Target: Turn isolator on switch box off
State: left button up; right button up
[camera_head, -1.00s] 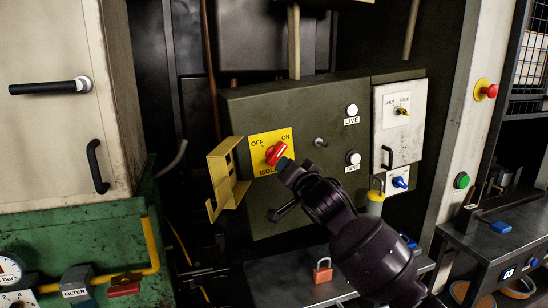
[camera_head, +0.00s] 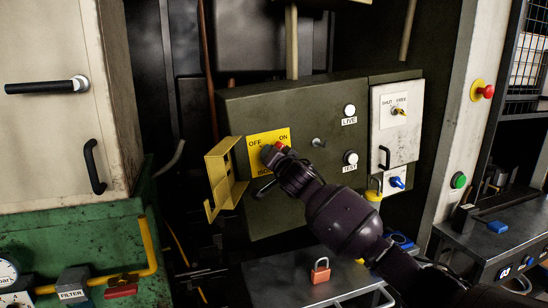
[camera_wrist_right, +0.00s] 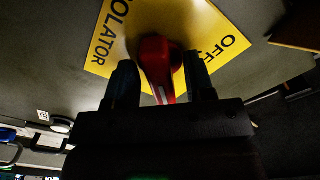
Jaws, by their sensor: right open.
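The green-grey switch box (camera_head: 235,110) carries a yellow isolator plate (camera_head: 254,139) marked OFF at left and ON at right. The red isolator knob (camera_head: 281,148) sits on this plate, mostly hidden by my right gripper (camera_head: 272,156). In the right wrist view, the red knob (camera_wrist_right: 156,62) stands between the two fingers of the right gripper (camera_wrist_right: 161,82), which are open with a finger on each side. I cannot tell whether they touch it. A yellow hinged guard (camera_head: 222,168) hangs open left of the plate. My left gripper is out of view.
A red padlock (camera_head: 320,270) rests on the shelf below the box. A small lever (camera_head: 318,142), the LIVE lamp (camera_head: 349,110) and the TEST button (camera_head: 351,157) are right of the plate. A white panel (camera_head: 399,125) adjoins the box.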

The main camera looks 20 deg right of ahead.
jog(key=shift+w, duration=0.2)
grip_shut()
dwell(0.3)
